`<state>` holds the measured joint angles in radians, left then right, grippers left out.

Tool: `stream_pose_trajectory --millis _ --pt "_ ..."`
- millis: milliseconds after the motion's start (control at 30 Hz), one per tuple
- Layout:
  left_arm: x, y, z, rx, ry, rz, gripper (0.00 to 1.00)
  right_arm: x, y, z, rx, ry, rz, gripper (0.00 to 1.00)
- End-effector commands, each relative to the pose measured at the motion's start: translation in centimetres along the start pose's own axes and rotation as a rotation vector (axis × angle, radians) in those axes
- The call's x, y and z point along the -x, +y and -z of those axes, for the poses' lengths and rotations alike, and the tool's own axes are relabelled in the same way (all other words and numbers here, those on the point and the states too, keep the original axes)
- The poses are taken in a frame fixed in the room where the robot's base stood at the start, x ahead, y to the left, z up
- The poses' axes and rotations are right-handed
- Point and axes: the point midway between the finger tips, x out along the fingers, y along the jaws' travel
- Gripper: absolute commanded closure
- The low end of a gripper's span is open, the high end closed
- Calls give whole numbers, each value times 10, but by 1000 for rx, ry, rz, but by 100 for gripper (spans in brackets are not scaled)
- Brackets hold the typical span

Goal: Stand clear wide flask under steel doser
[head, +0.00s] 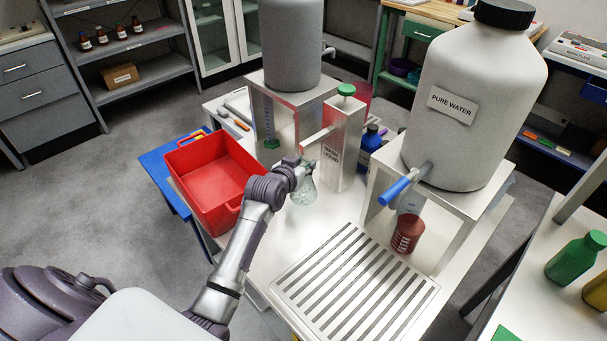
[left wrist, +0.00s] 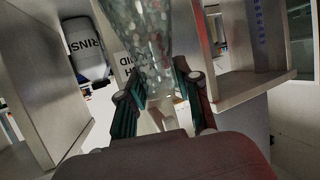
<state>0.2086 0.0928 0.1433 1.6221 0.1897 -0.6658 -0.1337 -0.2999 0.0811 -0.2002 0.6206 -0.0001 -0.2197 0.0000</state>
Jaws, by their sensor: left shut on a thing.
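The clear wide flask (head: 304,190) is held at the left side of the steel doser, near the white bench top. The steel doser (head: 342,155) is an upright box with a green knob, a label that seems to read wash liquid, and a spout pointing left. In the head view the flask shows just below the spout's end. I cannot tell whether its base touches the bench. My left gripper (head: 301,167) is shut on the flask. In the left wrist view the glass (left wrist: 150,40) rises between the two dark fingers (left wrist: 160,98). My right gripper is not in view.
A red crate (head: 194,160) stands left of my left arm. A grey tank on a stand (head: 290,95) is behind the doser. The pure water tank (head: 470,105), with a blue tap, and a red flask (head: 408,234) are right. A slotted drain grid (head: 355,283) lies in front.

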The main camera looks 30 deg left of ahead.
Motion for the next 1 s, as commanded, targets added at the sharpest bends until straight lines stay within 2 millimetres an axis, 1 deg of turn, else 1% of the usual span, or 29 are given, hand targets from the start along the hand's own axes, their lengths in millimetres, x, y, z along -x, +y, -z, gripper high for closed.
stream_pose_trajectory --millis 100,233,667,700,767,800,833,1000 --pt "-6 0 -17 3 -4 0 100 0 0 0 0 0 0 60" --pt "-12 1 -30 2 -2 0 100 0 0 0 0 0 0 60" --pt "-14 1 -37 1 0 0 100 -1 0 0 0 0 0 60" --pt "-14 1 -37 1 -3 0 60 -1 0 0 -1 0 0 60" --pt "-14 1 -37 1 -3 0 50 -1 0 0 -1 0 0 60" --pt "-14 1 -37 1 -3 0 44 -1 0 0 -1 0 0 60" --pt "-14 1 -37 1 -3 0 42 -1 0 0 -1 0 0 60" --pt "-14 1 -37 1 -3 0 42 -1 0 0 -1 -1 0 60"
